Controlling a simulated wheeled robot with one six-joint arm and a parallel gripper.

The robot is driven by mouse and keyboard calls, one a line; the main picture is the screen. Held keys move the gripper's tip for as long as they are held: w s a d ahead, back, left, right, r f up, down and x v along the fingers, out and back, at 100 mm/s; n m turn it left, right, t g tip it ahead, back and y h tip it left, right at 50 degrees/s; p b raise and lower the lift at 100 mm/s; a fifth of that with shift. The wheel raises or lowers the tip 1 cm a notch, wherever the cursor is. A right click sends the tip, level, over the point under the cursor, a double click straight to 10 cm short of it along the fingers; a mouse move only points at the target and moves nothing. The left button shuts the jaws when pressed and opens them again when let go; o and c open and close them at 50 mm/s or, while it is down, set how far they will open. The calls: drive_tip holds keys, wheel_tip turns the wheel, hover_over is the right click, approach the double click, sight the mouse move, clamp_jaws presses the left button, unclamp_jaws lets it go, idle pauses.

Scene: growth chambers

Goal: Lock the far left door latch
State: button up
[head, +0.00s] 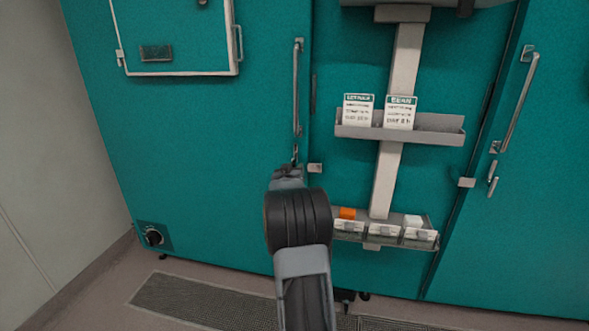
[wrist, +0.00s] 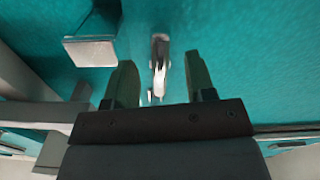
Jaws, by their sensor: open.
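The far left teal door (head: 200,130) fills the left of the head view and looks closed, with a long vertical handle (head: 297,90). Its small latch sits just below the handle, mostly hidden by my gripper (head: 288,170) in the head view. In the wrist view the silver latch (wrist: 160,62) shows between the two dark fingers of my gripper (wrist: 160,70). My gripper is open, with one finger on each side of the latch; I cannot tell whether either touches it. A metal catch block (head: 315,168) is at the door edge, also in the wrist view (wrist: 90,50).
A grey post with a card shelf (head: 400,132) and a lower rack of small bins (head: 385,236) stands right of the door. Another teal door with a handle (head: 520,100) and latch (head: 492,180) is further right. A floor grate (head: 200,303) lies below.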

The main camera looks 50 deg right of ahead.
drive_tip(key=shift+x, duration=1.35)
clamp_jaws()
